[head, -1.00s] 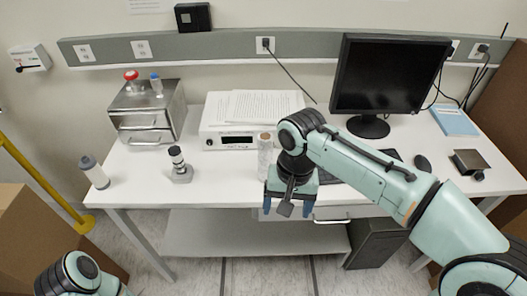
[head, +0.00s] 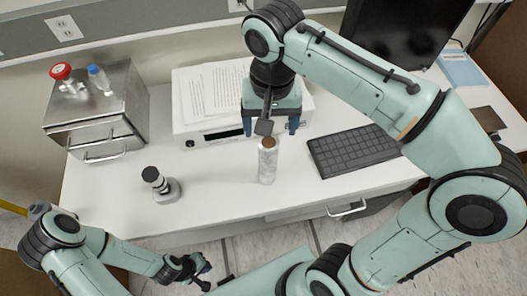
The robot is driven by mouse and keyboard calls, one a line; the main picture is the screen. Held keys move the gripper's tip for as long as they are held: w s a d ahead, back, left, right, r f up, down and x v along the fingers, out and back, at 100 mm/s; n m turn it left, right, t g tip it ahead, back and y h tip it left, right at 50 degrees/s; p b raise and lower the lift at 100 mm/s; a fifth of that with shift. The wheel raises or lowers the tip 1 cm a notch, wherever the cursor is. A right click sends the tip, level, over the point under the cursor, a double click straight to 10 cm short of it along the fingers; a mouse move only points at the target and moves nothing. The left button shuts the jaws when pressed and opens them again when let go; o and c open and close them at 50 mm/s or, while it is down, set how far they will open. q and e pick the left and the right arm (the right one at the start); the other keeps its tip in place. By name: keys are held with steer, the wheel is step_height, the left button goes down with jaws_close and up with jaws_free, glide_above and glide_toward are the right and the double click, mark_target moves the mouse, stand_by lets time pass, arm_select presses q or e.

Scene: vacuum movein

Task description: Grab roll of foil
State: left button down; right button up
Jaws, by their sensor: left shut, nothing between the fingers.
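Contact with the roll cannot be told. My left gripper (head: 190,271) is low at the front left, shut and empty, well away from the roll.
A white device with papers (head: 188,105) stands behind the roll. A metal drawer box (head: 98,115) is at the far left, a monitor (head: 405,30) at the back right.

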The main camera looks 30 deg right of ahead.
mark_target(270, 143)
steer(key=f, duration=0.5)
steer(key=shift+s+b, duration=0.35)
steer(key=shift+w+f, duration=0.2)
steer(key=shift+f, duration=0.35)
step_height(270, 143, down, 5)
steer(key=shift+w+a+f, duration=0.1)
steer(key=shift+w+a, duration=0.05)
arm_select(q)
steer(key=shift+s+f, duration=1)
steer(key=shift+s, duration=0.1)
arm_select(e)
steer(key=c, duration=1.4)
steer(key=shift+c, duration=0.2)
